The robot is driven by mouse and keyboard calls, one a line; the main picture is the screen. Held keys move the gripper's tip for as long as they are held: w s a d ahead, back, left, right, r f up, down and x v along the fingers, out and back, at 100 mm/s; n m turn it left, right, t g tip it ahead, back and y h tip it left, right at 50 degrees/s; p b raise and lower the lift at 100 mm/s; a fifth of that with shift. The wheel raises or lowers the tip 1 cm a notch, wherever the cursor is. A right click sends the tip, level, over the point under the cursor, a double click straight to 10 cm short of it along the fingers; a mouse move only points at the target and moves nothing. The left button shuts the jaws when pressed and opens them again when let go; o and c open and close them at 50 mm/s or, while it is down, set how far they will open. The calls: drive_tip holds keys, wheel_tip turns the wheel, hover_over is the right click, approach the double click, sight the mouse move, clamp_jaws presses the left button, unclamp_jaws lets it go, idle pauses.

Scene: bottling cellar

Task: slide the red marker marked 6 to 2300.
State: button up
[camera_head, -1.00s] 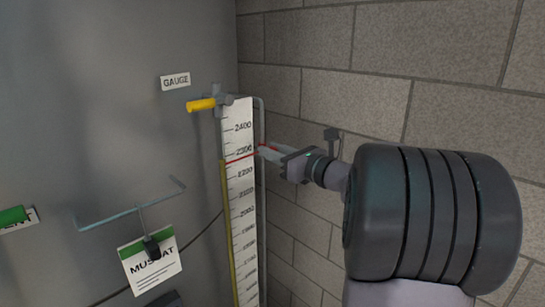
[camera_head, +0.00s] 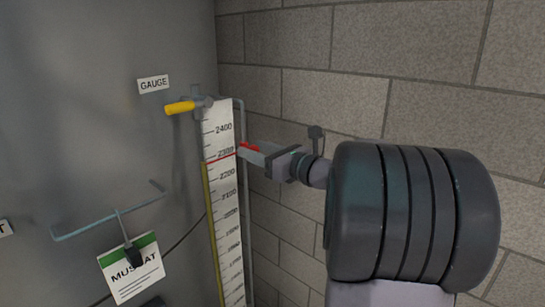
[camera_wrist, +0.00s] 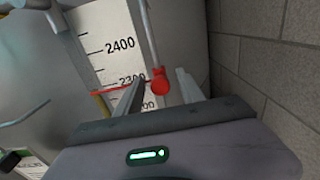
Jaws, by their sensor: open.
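The red marker (camera_head: 249,147) sits at the right edge of the white gauge scale (camera_head: 217,115). Its thin red line crosses the scale just below the printed 2300, at or very near that mark; I cannot tell exactly. In the wrist view the marker's round red knob (camera_wrist: 160,84) shows with the line running left from it. My gripper (camera_head: 246,152) is at the marker. In the wrist view my gripper (camera_wrist: 158,80) is open, one finger on each side of the knob, with a gap visible on the right. The number 6 is not readable.
A yellow-handled valve (camera_head: 182,107) is above the scale, under the GAUGE label (camera_head: 153,84). A thin pipe (camera_head: 243,125) runs along the scale's right side. A block wall (camera_head: 330,95) stands close on the right. A bracket (camera_head: 110,216) and MUSCAT card (camera_head: 132,272) are lower left.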

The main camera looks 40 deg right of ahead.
drive_tip(key=s+d+b, duration=0.1)
drive_tip(key=s+b, duration=0.2)
drive_tip(key=s, duration=1.3)
drive_tip(key=shift+s+d, duration=0.15)
drive_tip(key=shift+s, duration=0.2)
